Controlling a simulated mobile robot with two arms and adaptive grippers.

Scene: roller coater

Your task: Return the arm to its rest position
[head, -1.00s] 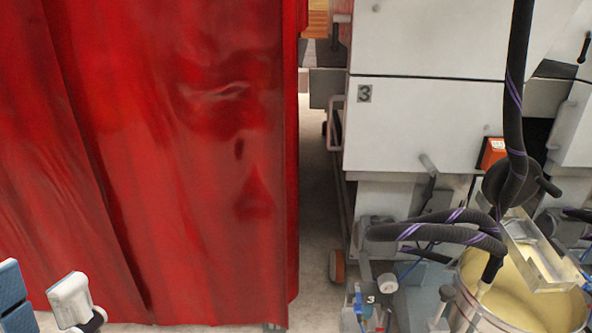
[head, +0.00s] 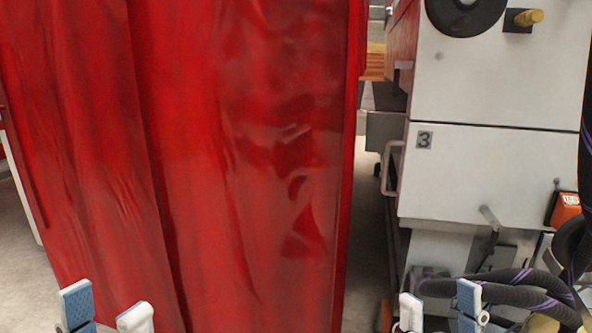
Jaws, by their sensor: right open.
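My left gripper (head: 106,308) is at the bottom left of the head view, in front of the red curtain. Its white fingertips, one with a blue pad, stand apart with nothing seen between them. My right gripper (head: 440,303) is at the bottom right, in front of the white machine's lower part and the black hoses. Its two fingertips are also apart and empty. Both arms are mostly below the picture's edge.
A large red curtain (head: 235,150) hangs across the left and middle. A white machine (head: 495,175) marked 3 stands at the right. Black hoses (head: 490,291) lie low at the right. A narrow strip of floor (head: 365,240) shows between curtain and machine.

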